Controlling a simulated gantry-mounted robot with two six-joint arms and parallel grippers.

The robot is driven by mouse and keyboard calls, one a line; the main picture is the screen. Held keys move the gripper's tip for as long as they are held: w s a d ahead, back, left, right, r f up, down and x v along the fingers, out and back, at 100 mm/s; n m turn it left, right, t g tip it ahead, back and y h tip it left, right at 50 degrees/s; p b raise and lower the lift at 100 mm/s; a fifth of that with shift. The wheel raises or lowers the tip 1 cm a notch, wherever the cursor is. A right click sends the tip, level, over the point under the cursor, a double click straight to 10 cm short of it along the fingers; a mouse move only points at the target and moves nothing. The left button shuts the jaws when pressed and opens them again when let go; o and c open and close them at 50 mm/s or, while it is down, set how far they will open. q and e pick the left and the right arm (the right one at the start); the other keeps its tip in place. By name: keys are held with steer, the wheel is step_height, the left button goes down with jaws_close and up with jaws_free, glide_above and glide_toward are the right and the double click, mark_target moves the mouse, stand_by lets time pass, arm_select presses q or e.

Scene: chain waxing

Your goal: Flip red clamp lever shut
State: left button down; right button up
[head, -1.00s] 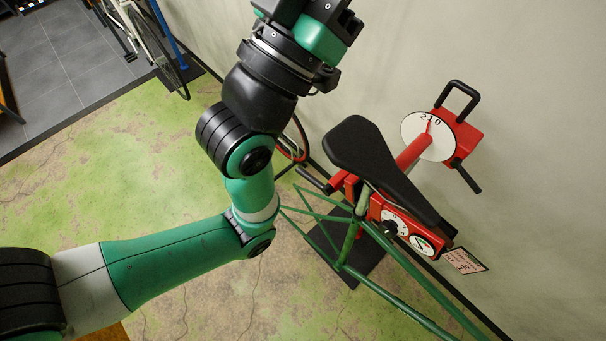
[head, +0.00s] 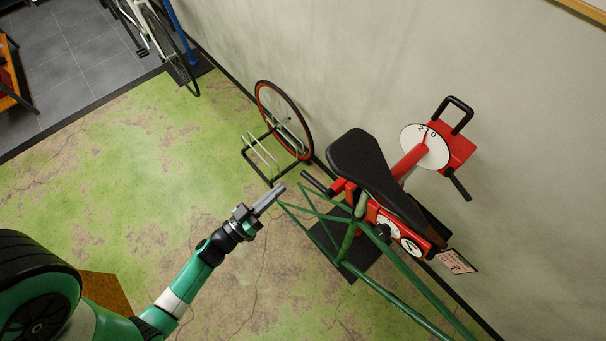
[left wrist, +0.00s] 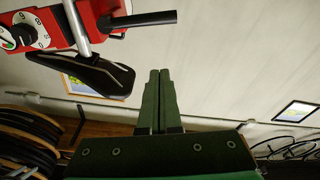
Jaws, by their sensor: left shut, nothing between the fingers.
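The red clamp (head: 339,187) grips the bike's seat post below the black saddle (head: 360,160). A black-gripped lever (head: 317,183) sticks out from the clamp toward the upper left, on the side facing my gripper. My left gripper (head: 279,188) is shut and empty, its tips a short way left of the lever and apart from it in the picture. In the left wrist view the shut fingers (left wrist: 159,78) point up, below and right of the black lever grip (left wrist: 145,19). The saddle partly hides the clamp in the head view. My right gripper is out of view.
The green bike frame (head: 395,264) hangs below the clamp. The red stand head with a white dial (head: 424,150) is close to the wall. A red-rimmed wheel (head: 286,118) stands in a rack behind my gripper. Open floor lies to the left.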

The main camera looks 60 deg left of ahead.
arm_select(q)
steer(key=shift+w, duration=0.1)
steer(key=r, duration=0.2)
glide_above(304, 176)
steer(key=shift+f, duration=0.25)
steer(key=f, duration=0.1)
steer(key=f+b, duration=0.1)
steer(key=s+d+f+b, duration=0.1)
steer(key=f, duration=0.1)
steer(key=shift+s+d, duration=0.1)
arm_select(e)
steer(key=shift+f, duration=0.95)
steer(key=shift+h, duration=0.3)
arm_select(q)
steer(key=shift+f+n, duration=0.2)
steer(key=shift+n, duration=0.2)
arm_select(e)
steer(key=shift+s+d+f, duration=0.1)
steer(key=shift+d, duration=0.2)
